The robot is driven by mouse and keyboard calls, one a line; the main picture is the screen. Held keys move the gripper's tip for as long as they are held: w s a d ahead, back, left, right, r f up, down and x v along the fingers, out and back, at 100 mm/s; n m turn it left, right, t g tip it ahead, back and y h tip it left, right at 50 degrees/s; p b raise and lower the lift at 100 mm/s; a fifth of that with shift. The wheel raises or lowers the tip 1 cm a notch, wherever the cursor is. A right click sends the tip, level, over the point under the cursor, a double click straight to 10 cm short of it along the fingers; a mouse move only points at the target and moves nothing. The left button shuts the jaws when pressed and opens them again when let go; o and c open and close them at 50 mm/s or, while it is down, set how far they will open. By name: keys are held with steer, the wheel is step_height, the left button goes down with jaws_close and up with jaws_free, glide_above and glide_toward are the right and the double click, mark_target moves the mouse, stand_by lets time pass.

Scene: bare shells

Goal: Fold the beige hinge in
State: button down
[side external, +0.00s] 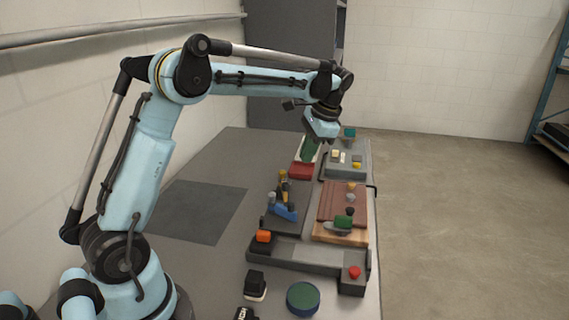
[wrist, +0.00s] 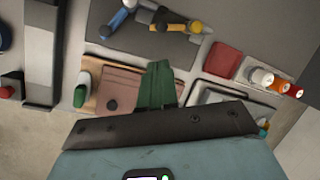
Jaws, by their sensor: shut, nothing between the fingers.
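I cannot clearly single out a beige hinge. A flat reddish-brown panel (side external: 343,199) lies on a tan board (side external: 330,237) at the right of the table. The panel shows pinkish brown in the wrist view (wrist: 122,83), partly hidden by my gripper. A small beige block (side external: 336,155) stands on a grey box farther back. My gripper (side external: 308,152) has green fingers, shut and empty, pointing down near the red block at the back. In the wrist view the fingers (wrist: 156,88) overlap the panel's edge. Whether they touch anything is unclear.
A red block (side external: 301,170), a grey box (side external: 349,170) and blue and yellow levers (side external: 283,205) crowd around. A grey tray (side external: 300,255) lies in front, with an orange block and red button. The left of the table is clear.

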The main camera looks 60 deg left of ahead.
mark_target(284, 188)
steer(key=w+d+f+n+y, duration=0.2)
steer(key=w+d+n+y, duration=0.3)
steer(key=n, duration=1)
steer(key=shift+h, duration=0.6)
steer(key=x, duration=0.3)
steer(key=s+x, duration=0.1)
steer(key=x, duration=0.2)
steer(key=s+x, duration=0.1)
steer(key=x, duration=0.2)
steer(key=shift+d, duration=0.35)
steer(key=shift+s+a+f, duration=0.15)
steer(key=shift+s+a, duration=0.8)
steer(key=shift+s, duration=0.3)
steer(key=shift+s+a, duration=0.25)
steer(key=shift+s, duration=0.15)
